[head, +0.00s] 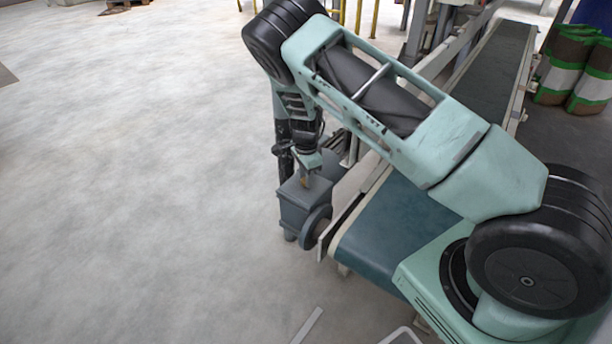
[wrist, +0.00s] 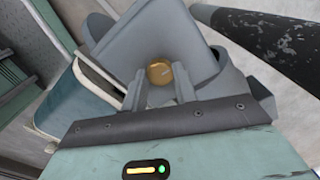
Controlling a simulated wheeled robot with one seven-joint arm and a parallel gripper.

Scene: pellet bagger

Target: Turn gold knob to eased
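The gold knob (wrist: 159,73) is a small round knob on the flat face of a grey housing (wrist: 160,40) in the wrist view. A faint lighter line shows on its face; no position marks are readable. My gripper (wrist: 161,76) has one grey finger on each side of the knob, with a narrow gap showing on both sides. It appears open, and contact is not visible. In the head view my gripper (head: 306,168) points down over the top of the grey box (head: 303,205). The knob (head: 304,182) shows there only as a small gold patch under the fingers.
A dark round wheel (head: 317,227) is on the box's side, close to the end of the teal conveyor belt (head: 385,235). A dark post (head: 283,130) stands just behind the box. The floor at left is clear.

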